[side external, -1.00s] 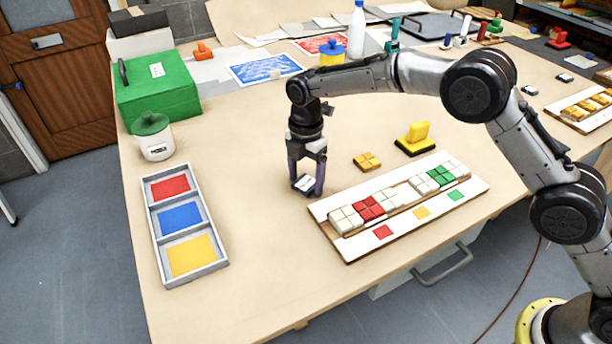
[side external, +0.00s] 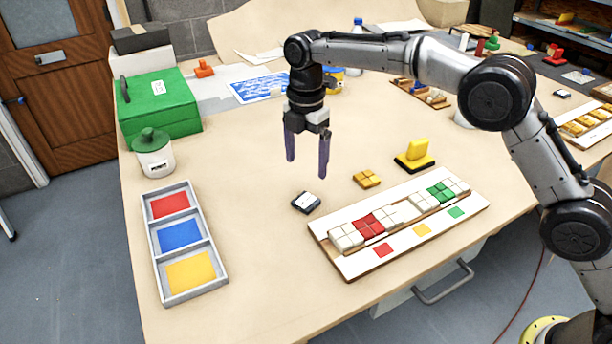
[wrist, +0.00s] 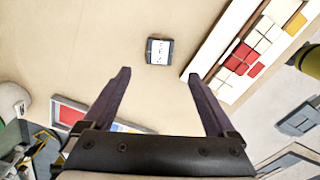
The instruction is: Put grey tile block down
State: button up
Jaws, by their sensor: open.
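The grey tile block (side external: 306,202), dark-sided with a white marked top, lies flat on the bare table left of the mosaic panel. It also shows in the wrist view (wrist: 159,51), beyond the fingertips. My gripper (side external: 306,168) is open and empty, raised above the block and apart from it. Its two purple fingers also show in the wrist view (wrist: 158,74), spread wide with nothing between them.
The white mosaic panel (side external: 350,268) holds white, red and green tiles. A yellow tile block (side external: 367,179) and a yellow-handled stamp (side external: 415,156) stand behind it. A three-compartment tray (side external: 157,243), a lidded jar (side external: 153,160) and a green box (side external: 158,104) are at the left.

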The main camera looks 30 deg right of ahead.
jog(key=s+d+r+m+t, duration=0.3)
jog(key=s+d+r+m, duration=0.8)
jog(key=s+d+r, duration=0.4)
jog(key=s+d+f+m+t, duration=0.1)
jog(key=s+d+f+m, duration=0.1)
jog(key=s, duration=0.5)
jog(key=s+d+f+m, duration=0.2)
jog(key=s+f+m, duration=0.1)
jog(key=s+m, duration=0.2)
jog(key=s+d+f+m+t, duration=0.1)
jog(key=s+m, duration=0.3)
jog(key=s, duration=0.6)
jog(key=shift+d+f+t, duration=0.3)
jog(key=shift+d+f, duration=0.45)
jog(key=shift+f, duration=0.05)
